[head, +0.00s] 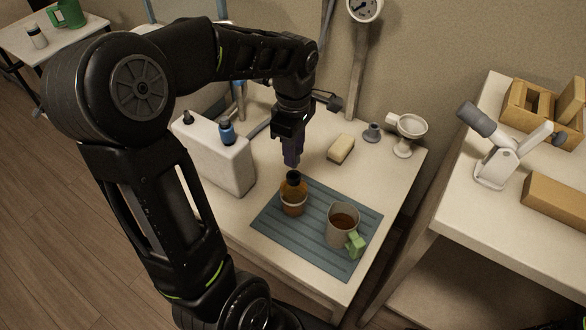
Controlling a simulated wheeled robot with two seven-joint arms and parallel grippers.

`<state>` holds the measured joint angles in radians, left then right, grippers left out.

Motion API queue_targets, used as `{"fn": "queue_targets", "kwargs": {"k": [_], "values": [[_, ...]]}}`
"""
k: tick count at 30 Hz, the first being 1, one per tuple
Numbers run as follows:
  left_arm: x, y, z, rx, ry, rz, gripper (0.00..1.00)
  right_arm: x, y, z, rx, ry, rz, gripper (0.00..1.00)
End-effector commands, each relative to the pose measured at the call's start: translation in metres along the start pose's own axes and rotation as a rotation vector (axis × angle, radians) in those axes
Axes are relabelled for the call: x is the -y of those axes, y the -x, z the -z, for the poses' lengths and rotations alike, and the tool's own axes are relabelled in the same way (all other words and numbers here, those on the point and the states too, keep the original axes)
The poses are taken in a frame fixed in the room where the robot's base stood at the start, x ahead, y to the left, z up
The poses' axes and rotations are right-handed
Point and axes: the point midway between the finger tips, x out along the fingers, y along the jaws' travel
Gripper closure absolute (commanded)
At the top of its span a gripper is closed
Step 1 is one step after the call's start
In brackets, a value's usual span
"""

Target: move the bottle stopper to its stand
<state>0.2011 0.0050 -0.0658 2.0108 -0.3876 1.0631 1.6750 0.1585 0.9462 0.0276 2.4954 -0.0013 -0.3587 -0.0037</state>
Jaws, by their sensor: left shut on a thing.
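My left gripper (292,158) points down over the blue-grey ribbed mat (312,256), its dark purplish fingers together. The black bottle stopper (293,178) is right at the fingertips, and the gripper is shut on it. The amber bottle (292,198) stands directly below on the mat; I cannot tell whether the stopper still sits in its neck. A small grey stand-like piece (372,132) is at the back right of the table, which may be the stopper's stand. My right gripper is not in view.
A cup of brown liquid (341,222) with a green clip (355,243) stands on the mat. A sponge-like block (341,148) and a white cup on a foot (406,132) are behind. A white box-like warmer (212,158) is left. Table is clear between mat and block.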

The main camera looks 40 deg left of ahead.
Motion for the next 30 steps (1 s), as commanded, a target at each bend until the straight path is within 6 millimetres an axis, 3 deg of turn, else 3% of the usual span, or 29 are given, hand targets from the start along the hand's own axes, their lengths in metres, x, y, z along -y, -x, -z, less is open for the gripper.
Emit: {"fn": "queue_targets", "kwargs": {"k": [19, 23, 30], "values": [[-0.006, 0.009, -0.005, 0.0, -0.062, -0.001, 1.0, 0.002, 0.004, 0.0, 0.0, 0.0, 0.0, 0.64], [-0.021, 0.014, -0.018, 0.0, -0.217, -0.001, 1.0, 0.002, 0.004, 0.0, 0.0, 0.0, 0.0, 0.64], [-0.064, 0.032, -0.068, 0.001, -0.761, 0.0, 1.0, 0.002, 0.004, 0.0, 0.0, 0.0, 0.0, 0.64]]}}
